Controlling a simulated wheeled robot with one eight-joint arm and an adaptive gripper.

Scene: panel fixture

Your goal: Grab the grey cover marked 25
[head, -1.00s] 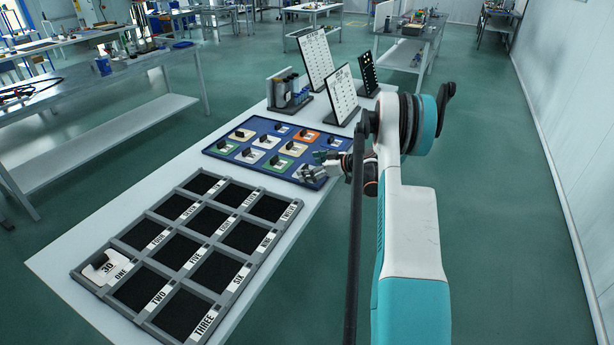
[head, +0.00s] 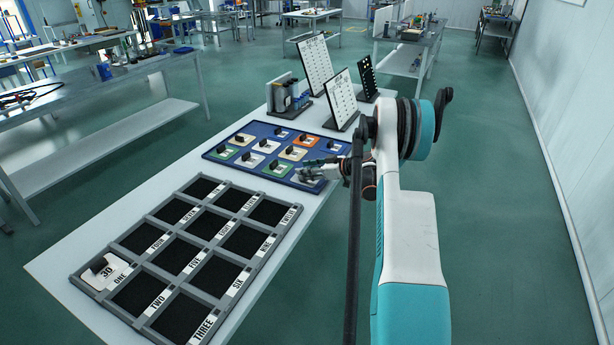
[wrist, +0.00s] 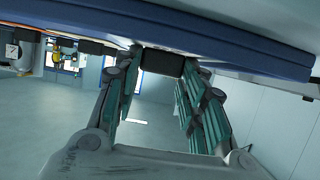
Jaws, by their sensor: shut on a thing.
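My gripper (head: 311,172) is at the near right corner of the blue tray (head: 213,153). In the wrist view my gripper (wrist: 161,75) has its two fingers closed on a black handle (wrist: 163,62). A grey cover (head: 307,183) shows under the fingers in the head view, partly hidden by them. Its number cannot be read. The handle appears to belong to this cover. It is still at the tray; whether it is lifted off the surface cannot be told.
Several white, tan, green and orange covers with black handles, including an orange one (head: 305,141), sit in the tray. A grey compartment frame (head: 141,219) lies nearer, with a white cover marked 30 (head: 102,272) at ONE. Upright panels (head: 341,98) and bottles (head: 284,97) stand behind.

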